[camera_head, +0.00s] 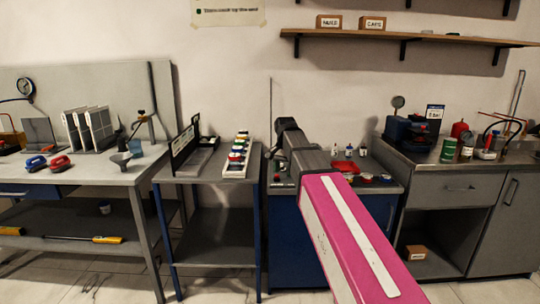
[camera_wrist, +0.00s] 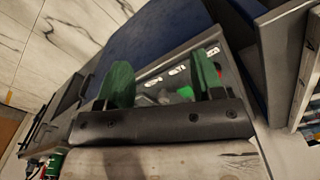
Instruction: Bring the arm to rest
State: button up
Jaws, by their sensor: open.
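My arm (camera_head: 345,235), pink with a white stripe, reaches from the bottom right of the head view up and away toward the middle benches. Its dark far end stands in front of the wall, above the blue cabinet bench (camera_head: 290,210). I cannot make out the fingers there. In the wrist view my gripper (camera_wrist: 163,75) shows two green fingers set wide apart. They are open with nothing held between them. Behind them lies a grey surface with white labels and small green and red items, partly hidden by the fingers and the dark gripper body.
At left a grey workbench (camera_head: 92,178) holds a blue clamp-like item (camera_head: 36,163), a red one (camera_head: 60,163) and a funnel (camera_head: 121,160). A side table (camera_head: 208,172) bears a row of coloured caps (camera_head: 236,155). A steel counter (camera_head: 455,170) stands right, under a wall shelf (camera_head: 430,39).

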jog(key=s+d+f+n, duration=0.1)
jog(key=s+d+f, duration=0.3)
jog(key=f, duration=0.6)
jog(key=s+d+f+n, duration=0.2)
jog(key=s+d+f, duration=0.2)
jog(key=s+f, duration=0.5)
jog(key=s+d+f+n, duration=0.2)
jog(key=s+d+f, duration=0.3)
jog(key=f, duration=0.7)
jog(key=shift+s+f, duration=0.35)
jog(key=shift+s, duration=0.6)
